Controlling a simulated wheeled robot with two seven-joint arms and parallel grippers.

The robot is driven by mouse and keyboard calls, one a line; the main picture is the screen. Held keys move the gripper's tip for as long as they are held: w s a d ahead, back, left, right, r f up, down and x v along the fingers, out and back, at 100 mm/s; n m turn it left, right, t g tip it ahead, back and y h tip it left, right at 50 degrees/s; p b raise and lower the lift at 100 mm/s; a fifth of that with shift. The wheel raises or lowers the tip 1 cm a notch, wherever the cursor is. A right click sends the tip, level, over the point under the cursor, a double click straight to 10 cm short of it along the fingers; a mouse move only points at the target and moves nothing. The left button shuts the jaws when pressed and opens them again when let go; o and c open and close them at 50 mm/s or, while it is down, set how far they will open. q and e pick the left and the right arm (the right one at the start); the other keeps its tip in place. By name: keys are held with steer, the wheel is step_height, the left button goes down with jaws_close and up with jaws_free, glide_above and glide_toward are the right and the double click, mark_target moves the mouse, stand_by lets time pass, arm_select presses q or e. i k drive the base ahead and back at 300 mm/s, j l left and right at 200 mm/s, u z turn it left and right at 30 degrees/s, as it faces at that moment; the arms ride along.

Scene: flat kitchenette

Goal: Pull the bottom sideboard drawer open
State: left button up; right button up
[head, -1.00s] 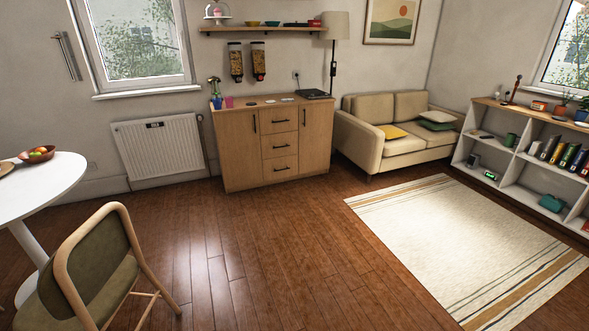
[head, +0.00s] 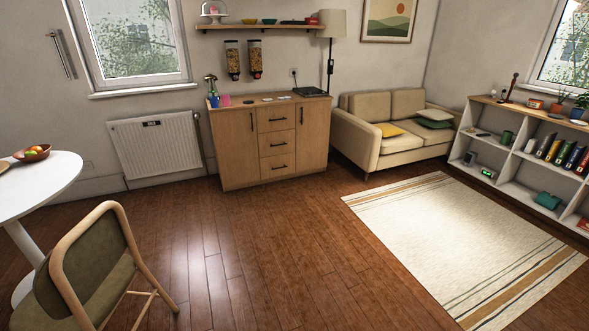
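The wooden sideboard (head: 235,152) stands against the back wall, left of the sofa. It has a door on each side and a middle column of three drawers with dark bar handles. The bottom drawer (head: 270,172) is shut, with its handle (head: 278,168) across its front. The drawers above it and both doors look shut too. Neither of my grippers is in view.
Bare wooden floor (head: 225,250) lies clear in front of the sideboard. A chair (head: 95,260) and a round white table (head: 50,190) stand at left. A striped rug (head: 460,240), a sofa (head: 365,140) and a shelf unit (head: 520,160) are at right.

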mark_target(279, 164)
steer(key=i+z, duration=0.3)
steer(key=i, duration=1.6)
